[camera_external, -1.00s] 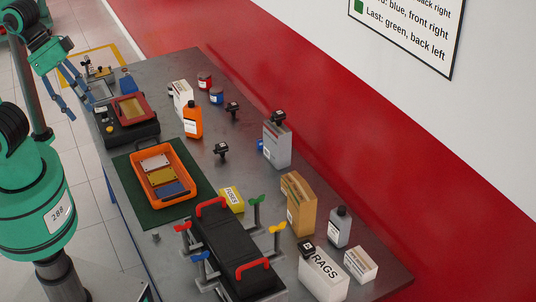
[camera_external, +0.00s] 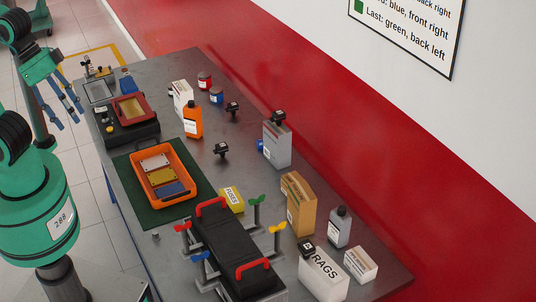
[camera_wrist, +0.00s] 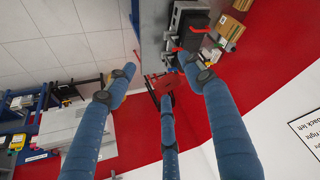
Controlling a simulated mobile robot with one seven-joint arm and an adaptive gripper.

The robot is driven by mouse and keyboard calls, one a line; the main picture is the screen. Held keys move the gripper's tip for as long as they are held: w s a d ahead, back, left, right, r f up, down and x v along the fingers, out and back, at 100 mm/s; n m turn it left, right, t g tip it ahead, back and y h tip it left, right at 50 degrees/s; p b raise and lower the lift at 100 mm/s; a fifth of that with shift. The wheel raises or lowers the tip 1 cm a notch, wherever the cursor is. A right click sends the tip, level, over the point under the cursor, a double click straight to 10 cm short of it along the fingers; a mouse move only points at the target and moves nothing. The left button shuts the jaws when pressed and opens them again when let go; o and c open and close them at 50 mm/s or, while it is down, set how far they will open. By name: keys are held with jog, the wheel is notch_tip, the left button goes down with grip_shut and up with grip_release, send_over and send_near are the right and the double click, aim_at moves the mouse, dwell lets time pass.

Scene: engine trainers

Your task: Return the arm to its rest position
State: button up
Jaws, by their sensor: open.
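My gripper (camera_external: 69,118) is at the left of the external view, beyond the left edge of the table (camera_external: 130,270). Its blue fingers hang down over the floor, spread apart with nothing between them. My green arm is folded above my base at the far left. In the wrist view, the fingers of my gripper (camera_wrist: 165,88) are spread and empty, with floor, red wall and part of the table behind them.
The table holds an orange tray (camera_external: 190,195) with coloured plates, a black engine trainer (camera_external: 230,245) with coloured levers, and several bottles and boxes. A black device with a red frame (camera_external: 112,105) is the item close to my gripper. Open floor lies left of the table.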

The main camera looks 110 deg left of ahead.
notch_tip(320, 180, down, 4)
jog(key=b, duration=0.2)
jog(key=shift+r+b, duration=0.2)
jog(key=shift+b, duration=0.1)
